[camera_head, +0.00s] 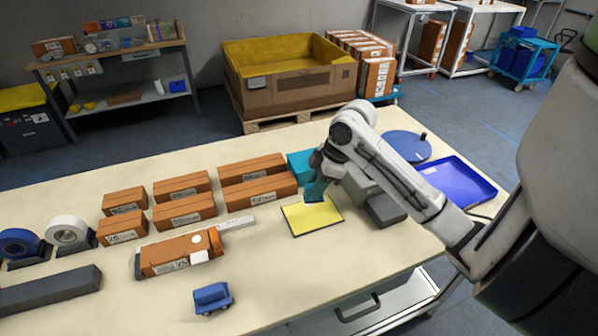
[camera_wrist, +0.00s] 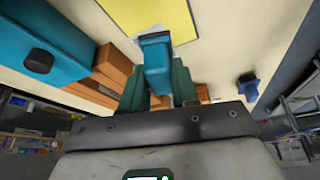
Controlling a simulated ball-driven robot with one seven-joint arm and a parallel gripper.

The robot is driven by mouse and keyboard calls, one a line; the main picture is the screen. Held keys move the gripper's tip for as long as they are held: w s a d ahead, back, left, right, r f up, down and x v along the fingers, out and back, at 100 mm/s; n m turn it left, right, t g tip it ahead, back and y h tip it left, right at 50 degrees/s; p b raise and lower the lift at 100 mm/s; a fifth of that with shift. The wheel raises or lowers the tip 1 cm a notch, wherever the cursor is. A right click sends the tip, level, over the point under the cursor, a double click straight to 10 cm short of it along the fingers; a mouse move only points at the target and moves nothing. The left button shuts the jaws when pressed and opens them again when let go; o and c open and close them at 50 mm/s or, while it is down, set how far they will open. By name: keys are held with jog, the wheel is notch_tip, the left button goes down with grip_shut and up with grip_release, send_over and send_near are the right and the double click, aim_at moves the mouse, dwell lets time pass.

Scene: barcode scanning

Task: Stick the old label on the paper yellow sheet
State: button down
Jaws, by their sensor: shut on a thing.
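The yellow sheet (camera_head: 303,216) lies flat on the cream table, and its bright face shows at the top of the wrist view (camera_wrist: 160,14). My gripper (camera_head: 316,190) is just above the sheet's far edge, pointing down. In the wrist view its dark green fingers (camera_wrist: 159,88) are shut on a blue scraper-like tool (camera_wrist: 156,62). The tool's tip reaches the sheet's edge; I cannot tell if it touches. A small pale, crumpled piece (camera_wrist: 184,34), perhaps the old label, shows beside the tip, partly hidden by the tool.
Several orange cartons (camera_head: 184,210) stand left of the sheet. A teal box (camera_head: 299,162) is behind my gripper; a blue tray (camera_head: 457,181) is right. The table in front of the sheet is clear.

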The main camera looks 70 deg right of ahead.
jog(key=shift+w+d+f, duration=0.15)
jog(key=shift+w+f, duration=0.05)
jog(key=shift+w, duration=0.05)
jog(key=b, duration=0.4)
send_over(312, 215)
jog(key=shift+d+f, duration=0.15)
jog(key=shift+f, duration=2.55)
jog(key=shift+f+b, duration=0.7)
jog(key=shift+b, duration=0.1)
jog(key=shift+r, duration=0.1)
jog(key=shift+r+p, duration=2.6)
jog(key=shift+r, duration=0.9)
